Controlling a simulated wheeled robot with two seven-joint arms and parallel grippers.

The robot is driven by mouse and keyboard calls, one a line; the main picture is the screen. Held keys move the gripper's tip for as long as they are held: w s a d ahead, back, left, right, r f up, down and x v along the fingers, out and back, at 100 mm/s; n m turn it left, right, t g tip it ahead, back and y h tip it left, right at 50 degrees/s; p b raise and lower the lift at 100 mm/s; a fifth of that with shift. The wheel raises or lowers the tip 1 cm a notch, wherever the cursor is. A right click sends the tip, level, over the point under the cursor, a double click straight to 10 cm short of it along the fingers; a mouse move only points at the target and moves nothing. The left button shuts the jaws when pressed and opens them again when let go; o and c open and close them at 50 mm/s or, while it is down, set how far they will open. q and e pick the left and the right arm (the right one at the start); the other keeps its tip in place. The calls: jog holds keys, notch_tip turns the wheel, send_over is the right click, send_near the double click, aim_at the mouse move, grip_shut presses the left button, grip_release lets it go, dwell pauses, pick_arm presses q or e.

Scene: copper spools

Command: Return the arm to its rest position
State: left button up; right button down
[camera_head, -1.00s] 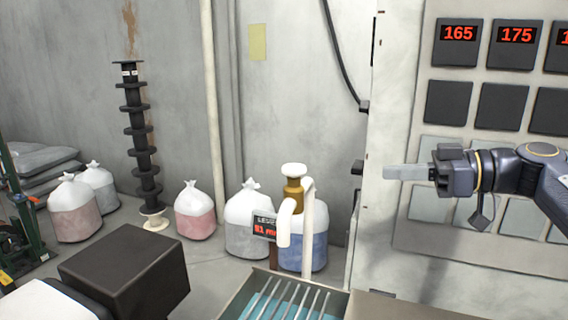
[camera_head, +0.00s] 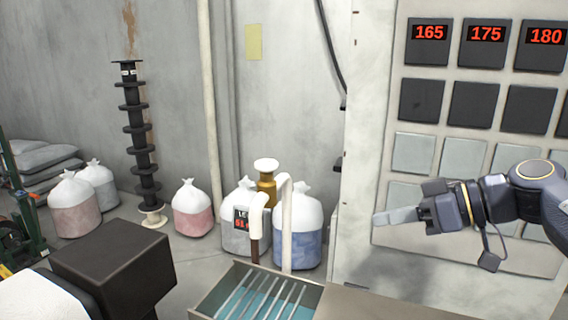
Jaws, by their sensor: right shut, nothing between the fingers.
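My right gripper (camera_head: 392,216) is at the right of the head view, in front of the grey control panel (camera_head: 384,240). Its pale fingers are together, point left and hold nothing. Its dark wrist and forearm come in from the right edge. My left gripper does not show in the head view.
The panel carries red readouts (camera_head: 486,34) above dark and pale square plates. A tray of blue liquid with bars (camera_head: 212,297) stands at bottom centre, beside a white pipe with a brass valve (camera_head: 266,190). Several tied bags (camera_head: 192,210) and a black ribbed column (camera_head: 140,140) stand by the wall.

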jog(key=s+d+f+m+h, duration=0.3)
jog(key=s+f+m+h, duration=0.4)
jog(key=s+f, duration=1.4)
notch_tip(320, 180, down, 4)
jog(key=m, duration=0.4)
jog(key=shift+s+f+h, duration=0.15)
jog(key=shift+s+h, duration=0.25)
